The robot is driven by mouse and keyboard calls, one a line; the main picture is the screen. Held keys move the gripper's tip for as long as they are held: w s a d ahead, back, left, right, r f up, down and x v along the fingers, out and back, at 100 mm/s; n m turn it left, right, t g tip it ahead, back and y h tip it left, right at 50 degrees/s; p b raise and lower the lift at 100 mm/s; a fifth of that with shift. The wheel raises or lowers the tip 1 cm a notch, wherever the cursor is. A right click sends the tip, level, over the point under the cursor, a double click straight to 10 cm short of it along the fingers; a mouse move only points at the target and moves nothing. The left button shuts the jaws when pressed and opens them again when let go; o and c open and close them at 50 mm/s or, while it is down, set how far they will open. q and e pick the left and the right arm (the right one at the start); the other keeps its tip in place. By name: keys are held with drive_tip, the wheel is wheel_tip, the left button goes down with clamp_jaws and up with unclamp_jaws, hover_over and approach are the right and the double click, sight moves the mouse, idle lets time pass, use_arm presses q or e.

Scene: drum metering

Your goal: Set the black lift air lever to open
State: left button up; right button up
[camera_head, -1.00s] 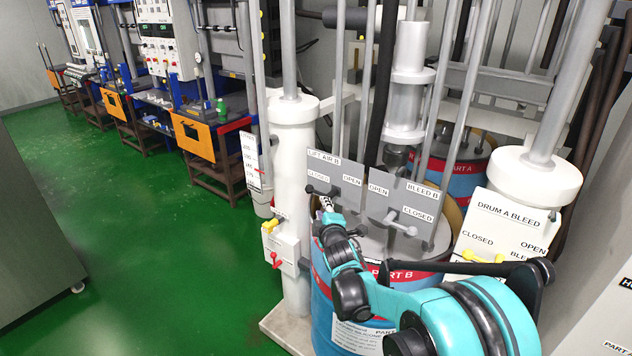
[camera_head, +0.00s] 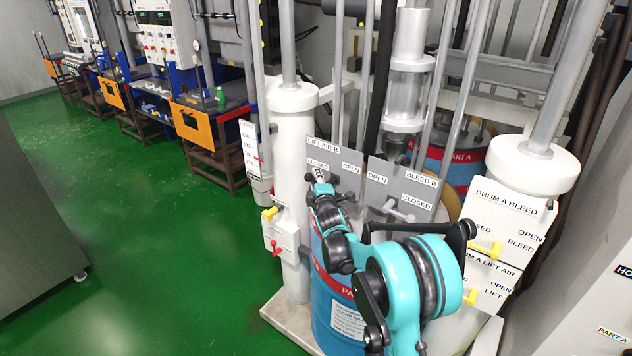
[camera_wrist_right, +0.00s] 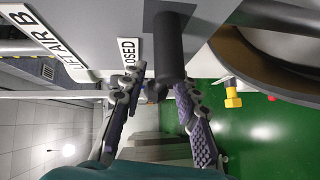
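The lift air B panel (camera_head: 327,160) is a grey plate with CLOSED at its left and OPEN at its right. Its black lever (camera_wrist_right: 169,45) shows close up in the right wrist view, with its handle pointing down between my finger tips. In the head view my right gripper (camera_head: 318,177) is at the CLOSED side of this panel and partly covers the lever. In the right wrist view my right gripper (camera_wrist_right: 160,88) has its fingers apart, one on each side of the handle's end; firm contact is not visible. My left gripper is out of view.
The grey bleed B lever (camera_head: 398,211) is just right of the lift air panel. A white post (camera_head: 291,190) with a yellow and red valve box (camera_head: 281,238) stands to the left. A blue drum (camera_head: 335,305) is below my arm. Drum A panels (camera_head: 505,205) are at right.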

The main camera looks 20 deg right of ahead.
clamp_jaws()
drive_tip(key=shift+d, duration=0.1)
